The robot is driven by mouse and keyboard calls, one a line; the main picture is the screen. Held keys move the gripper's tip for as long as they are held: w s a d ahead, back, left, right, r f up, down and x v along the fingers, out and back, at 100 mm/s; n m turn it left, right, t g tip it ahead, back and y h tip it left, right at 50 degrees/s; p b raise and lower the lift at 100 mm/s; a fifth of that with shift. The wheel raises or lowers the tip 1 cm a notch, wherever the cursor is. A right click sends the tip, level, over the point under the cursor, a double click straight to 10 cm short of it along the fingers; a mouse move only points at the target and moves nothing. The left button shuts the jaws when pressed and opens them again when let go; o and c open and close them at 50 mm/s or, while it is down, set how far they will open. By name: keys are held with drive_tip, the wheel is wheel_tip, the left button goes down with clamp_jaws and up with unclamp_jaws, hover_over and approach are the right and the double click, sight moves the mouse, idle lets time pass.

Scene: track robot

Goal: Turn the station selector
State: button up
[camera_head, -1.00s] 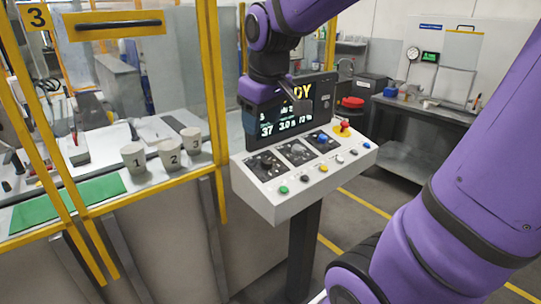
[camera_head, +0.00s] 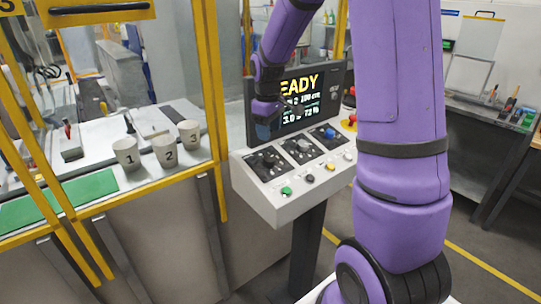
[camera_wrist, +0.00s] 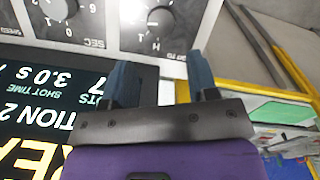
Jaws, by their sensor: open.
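The control console (camera_head: 258,198) has a sloped white panel with three dials. The left dial, a dark knob (camera_head: 267,160), also shows in the wrist view (camera_wrist: 158,17), upside down, with a "1" and other marks around it. Its name label cannot be read fully, so I cannot confirm it is the station selector. The middle dial (camera_head: 303,146) shows in the wrist view (camera_wrist: 52,9) marked "SEC". The right knob (camera_head: 328,133) is blue. My gripper (camera_head: 264,128) is open and empty over the left dial, before the screen; its fingers (camera_wrist: 161,78) appear apart from the knob.
The screen (camera_head: 298,100) behind the panel reads "READY". Push buttons, including a green one (camera_head: 286,190), line the panel's front. Yellow-framed guarding (camera_head: 211,100) and a ledge with numbered cups (camera_head: 165,151) stand at left. A workbench (camera_head: 470,130) is at right.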

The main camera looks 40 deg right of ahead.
sight(270, 158)
wheel_tip(270, 158, down, 10)
drive_tip(key=shift+d+r, duration=0.15)
idle(0.3)
drive_tip(key=c, duration=0.6)
